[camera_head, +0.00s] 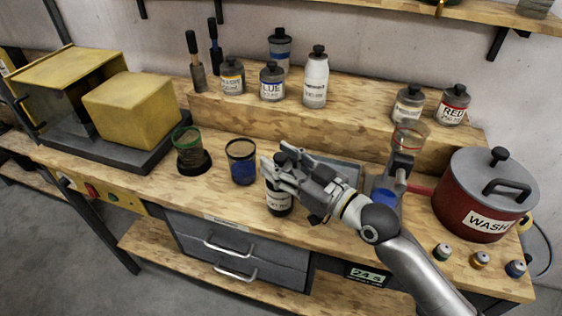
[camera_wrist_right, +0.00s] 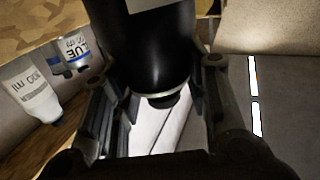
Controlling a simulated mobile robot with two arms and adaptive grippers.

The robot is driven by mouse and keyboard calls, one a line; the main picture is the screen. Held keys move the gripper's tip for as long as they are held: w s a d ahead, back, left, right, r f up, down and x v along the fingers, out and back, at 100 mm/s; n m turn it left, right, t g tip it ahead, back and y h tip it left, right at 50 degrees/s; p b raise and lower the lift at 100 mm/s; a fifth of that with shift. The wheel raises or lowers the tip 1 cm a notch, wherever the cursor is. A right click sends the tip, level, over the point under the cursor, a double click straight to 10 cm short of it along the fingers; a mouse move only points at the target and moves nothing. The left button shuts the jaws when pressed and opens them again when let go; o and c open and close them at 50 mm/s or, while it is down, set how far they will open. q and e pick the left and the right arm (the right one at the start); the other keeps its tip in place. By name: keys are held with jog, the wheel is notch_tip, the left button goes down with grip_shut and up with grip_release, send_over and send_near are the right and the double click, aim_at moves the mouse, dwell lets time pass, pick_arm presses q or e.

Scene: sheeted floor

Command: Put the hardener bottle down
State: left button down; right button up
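The dark bottle with a white label, which I take to be the hardener bottle (camera_head: 279,203), is upright at the front middle of the bench. Its label is partly covered and I cannot read it fully. My right gripper (camera_head: 281,174) reaches in from the right with its fingers around the bottle's upper part. My left gripper is not in view.
A cup of blue liquid (camera_head: 242,165) stands just left of the bottle, with a green-rimmed cup (camera_head: 190,152) further left. Behind is a raised shelf with paint bottles, including blue (camera_head: 271,82). A red wash pot (camera_head: 478,200) stands at right. Drawers (camera_head: 235,262) hang below the bench.

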jog(key=o, duration=0.4)
jog(key=shift+r, duration=0.15)
jog(key=shift+s+d, duration=0.15)
jog(key=shift+d, duration=0.1)
jog(key=shift+b+v, duration=1.4)
jog(key=shift+v, duration=4.35)
jog(key=shift+a, duration=0.1)
